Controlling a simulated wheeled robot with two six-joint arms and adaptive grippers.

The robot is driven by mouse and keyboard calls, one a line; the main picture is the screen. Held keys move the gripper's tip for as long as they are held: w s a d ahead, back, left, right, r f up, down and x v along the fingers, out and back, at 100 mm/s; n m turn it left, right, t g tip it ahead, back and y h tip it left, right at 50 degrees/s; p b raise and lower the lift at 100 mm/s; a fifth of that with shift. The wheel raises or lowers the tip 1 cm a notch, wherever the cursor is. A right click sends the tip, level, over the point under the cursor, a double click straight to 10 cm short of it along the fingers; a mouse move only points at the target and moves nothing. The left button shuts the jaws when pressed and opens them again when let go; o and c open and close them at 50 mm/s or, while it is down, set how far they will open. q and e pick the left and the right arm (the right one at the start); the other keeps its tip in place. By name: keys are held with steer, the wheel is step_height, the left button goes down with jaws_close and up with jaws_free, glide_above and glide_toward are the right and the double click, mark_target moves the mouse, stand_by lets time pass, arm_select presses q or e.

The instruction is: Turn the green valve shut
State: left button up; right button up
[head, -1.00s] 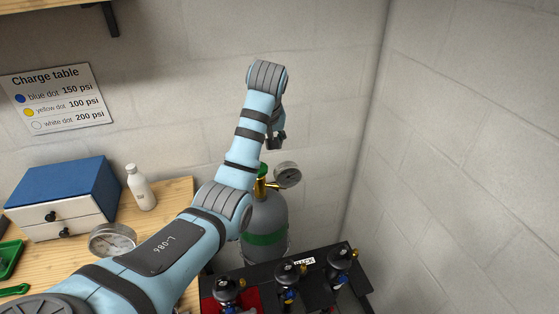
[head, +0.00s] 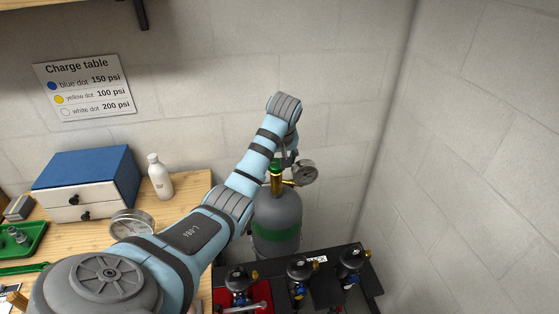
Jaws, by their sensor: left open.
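The green valve (head: 275,165) sits on top of a brass stem (head: 277,183) on the grey gas cylinder (head: 276,215), which has a green band and stands upright in the corner. A round pressure gauge (head: 305,172) is fixed to the right of the stem. My left gripper (head: 288,159) points down right at the valve, and its fingers are small and partly hidden by my own wrist. It is open; I cannot tell whether it touches the valve. My left arm hides part of the cylinder's left side. My right gripper is not in view.
A black rack (head: 325,284) with several black-topped shocks stands in front of the cylinder. A wooden bench (head: 190,191) at left holds a blue-topped drawer box (head: 85,180), a white bottle (head: 159,177) and a green tray (head: 27,242). Block walls close in behind and right.

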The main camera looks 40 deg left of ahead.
arm_select(q)
steer(key=shift+w+a+f, duration=0.2)
steer(key=shift+w+f, duration=0.15)
steer(key=shift+f, duration=0.15)
steer(key=shift+s+d+r, duration=0.1)
steer(key=shift+s+r, duration=0.05)
steer(key=shift+s, duration=0.05)
steer(key=c, duration=1.1)
steer(key=shift+c, duration=0.2)
steer(key=shift+m, duration=0.4)
steer(key=m, duration=0.1)
steer(key=m+t+h, duration=0.1)
steer(key=m, duration=0.1)
steer(key=m+h, duration=0.1)
steer(key=m, duration=0.1)
steer(key=shift+s+a, duration=0.15)
steer(key=shift+a, duration=0.1)
steer(key=m+h, duration=0.1)
steer(key=m, duration=0.3)
steer(key=shift+a+t, duration=0.1)
steer(key=shift+t, duration=0.3)
steer(key=shift+a+m+h, duration=0.1)
steer(key=shift+m+h, duration=0.8)
steer(key=shift+m, duration=0.8)
